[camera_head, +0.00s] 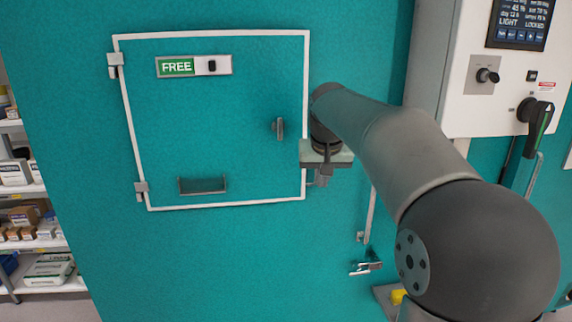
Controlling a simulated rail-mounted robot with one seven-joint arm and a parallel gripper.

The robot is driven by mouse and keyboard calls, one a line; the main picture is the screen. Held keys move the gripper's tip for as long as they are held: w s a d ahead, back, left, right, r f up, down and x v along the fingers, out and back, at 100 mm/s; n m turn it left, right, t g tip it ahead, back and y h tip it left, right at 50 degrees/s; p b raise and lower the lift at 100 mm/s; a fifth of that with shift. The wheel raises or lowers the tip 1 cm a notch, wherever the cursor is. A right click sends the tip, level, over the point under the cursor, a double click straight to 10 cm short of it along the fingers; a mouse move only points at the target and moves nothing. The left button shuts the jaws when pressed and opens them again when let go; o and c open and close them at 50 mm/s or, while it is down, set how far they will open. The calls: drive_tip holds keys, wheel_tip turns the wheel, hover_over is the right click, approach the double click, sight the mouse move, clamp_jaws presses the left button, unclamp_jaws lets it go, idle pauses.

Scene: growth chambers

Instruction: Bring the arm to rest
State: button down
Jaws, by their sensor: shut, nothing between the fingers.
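My arm reaches from the lower right up toward the middle of the picture, bent at a large rounded joint. My gripper (325,178) hangs from its far end, pointing down, with its narrow fingers together and nothing seen between them. It is in front of the teal wall, just right of the white-framed chamber door (225,120). I cannot tell whether it touches the frame. The door looks shut. It has a small knob (279,128), a recessed pull (203,185) and a sign reading FREE (178,67).
A control box (470,85) with a screen, a key switch and a black rotary handle (538,118) stands on the right. A metal bracket (366,266) juts out low, beside my arm. Shelves with boxes (50,268) are at the far left. The wall below the door is clear.

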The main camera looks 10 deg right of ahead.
drive_tip(key=s+a+f+g, duration=0.1)
drive_tip(key=s+f, duration=0.6)
drive_tip(key=s, duration=0.4)
drive_tip(key=s+a+f+n+g, duration=0.1)
drive_tip(key=s+a+f, duration=0.1)
drive_tip(key=s+f, duration=0.5)
drive_tip(key=s+a+f+n+g+y, duration=0.1)
drive_tip(key=s+f, duration=0.6)
drive_tip(key=s, duration=0.7)
drive_tip(key=shift+s+a+g, duration=0.2)
drive_tip(key=shift+s+g, duration=0.2)
